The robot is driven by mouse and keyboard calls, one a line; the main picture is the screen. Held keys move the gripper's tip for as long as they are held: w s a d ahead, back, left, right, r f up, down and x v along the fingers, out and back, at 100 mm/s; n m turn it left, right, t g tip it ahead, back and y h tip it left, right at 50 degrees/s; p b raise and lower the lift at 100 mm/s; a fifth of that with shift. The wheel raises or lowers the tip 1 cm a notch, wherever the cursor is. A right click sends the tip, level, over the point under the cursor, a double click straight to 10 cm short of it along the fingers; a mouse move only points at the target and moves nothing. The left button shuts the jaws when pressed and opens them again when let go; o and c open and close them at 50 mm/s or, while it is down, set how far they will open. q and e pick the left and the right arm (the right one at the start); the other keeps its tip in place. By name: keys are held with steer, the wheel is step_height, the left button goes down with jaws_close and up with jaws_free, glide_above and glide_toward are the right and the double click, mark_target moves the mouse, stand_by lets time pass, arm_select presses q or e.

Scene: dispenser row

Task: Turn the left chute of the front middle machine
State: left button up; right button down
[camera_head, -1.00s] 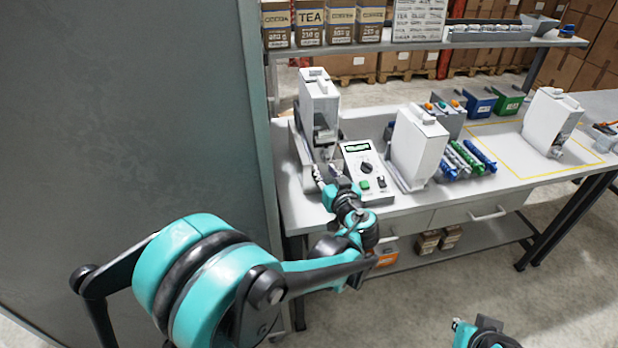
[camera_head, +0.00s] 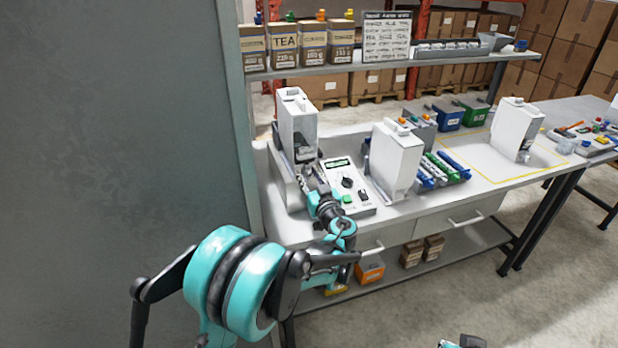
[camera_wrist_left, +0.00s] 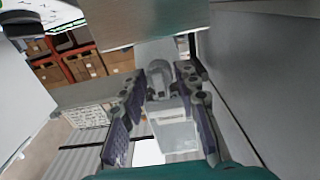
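Three white dispensing machines stand on the table: a left one (camera_head: 298,118), a middle one (camera_head: 396,160) and a right one (camera_head: 516,130). My left gripper (camera_head: 310,178) is at the front of the left machine, just below its dark outlet (camera_head: 304,152). In the left wrist view, my left gripper (camera_wrist_left: 158,103) has its two dark fingers apart. A grey rounded part (camera_wrist_left: 158,80), perhaps a chute, shows between them; contact cannot be made out. A pale box-like part lies below it. Only a piece of my right arm shows at the bottom edge of the head view.
A control box (camera_head: 347,187) with a green button stands right of the left gripper. Coloured tubes (camera_head: 440,170) lie beside the middle machine. A shelf (camera_head: 385,62) with labelled boxes runs above. A grey panel (camera_head: 120,150) closes off the left side.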

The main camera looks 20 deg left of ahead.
arm_select(q)
jaws_close()
steer(key=m, duration=0.5)
steer(key=shift+d, duration=0.1)
steer(key=m, duration=1.2)
steer(key=shift+f, duration=0.15)
steer(key=m, duration=0.6)
steer(key=shift+m, duration=0.3)
